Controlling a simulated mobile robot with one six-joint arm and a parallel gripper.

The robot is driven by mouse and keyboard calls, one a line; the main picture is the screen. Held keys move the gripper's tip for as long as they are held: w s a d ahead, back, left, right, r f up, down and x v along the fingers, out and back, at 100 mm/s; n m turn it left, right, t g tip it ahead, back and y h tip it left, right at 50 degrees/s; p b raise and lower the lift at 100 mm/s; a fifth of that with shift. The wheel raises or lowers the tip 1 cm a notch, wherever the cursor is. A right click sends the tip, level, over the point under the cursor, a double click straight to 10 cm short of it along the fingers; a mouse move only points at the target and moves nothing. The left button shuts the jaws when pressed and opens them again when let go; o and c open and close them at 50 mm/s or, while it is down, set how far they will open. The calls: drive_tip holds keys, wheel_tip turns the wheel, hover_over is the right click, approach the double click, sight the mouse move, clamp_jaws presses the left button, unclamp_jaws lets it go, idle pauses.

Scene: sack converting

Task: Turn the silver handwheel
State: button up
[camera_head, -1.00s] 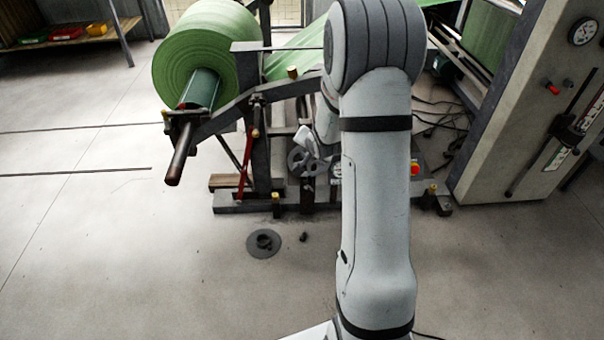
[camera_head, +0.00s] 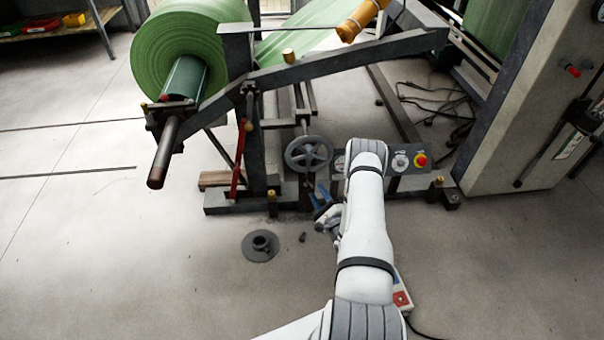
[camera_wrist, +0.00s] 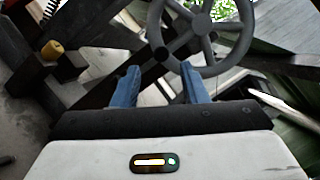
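The silver handwheel (camera_head: 309,154) is a grey spoked wheel low on the front of the unwind stand in the head view. In the wrist view the handwheel (camera_wrist: 205,72) fills the upper middle, with its hub and several spokes showing. My gripper (camera_head: 322,202) is below the wheel and a little to its right in the head view. In the wrist view its two blue fingers (camera_wrist: 158,84) are apart, with nothing held between them. The fingers point toward the wheel's lower left rim and appear short of it. Whether a fingertip touches the rim cannot be told.
A control panel with a red button (camera_head: 421,160) is right of my forearm. A green roll (camera_head: 180,50) with a protruding shaft (camera_head: 163,155) is upper left. A round grey flange (camera_head: 260,246) lies on the floor. A brass-topped post (camera_wrist: 52,50) stands left in the wrist view.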

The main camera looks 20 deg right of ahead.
sight(311, 175)
drive_tip(key=w+b, duration=0.1)
drive_tip(key=w, duration=0.2)
drive_tip(key=w+r+b, duration=0.1)
drive_tip(key=w, duration=0.3)
drive_tip(key=shift+w+r, duration=0.2)
drive_tip(key=shift+w, duration=0.05)
drive_tip(key=shift+c, duration=0.4)
clamp_jaws()
drive_tip(key=shift+d, duration=0.3)
drive_tip(key=shift+a, duration=0.1)
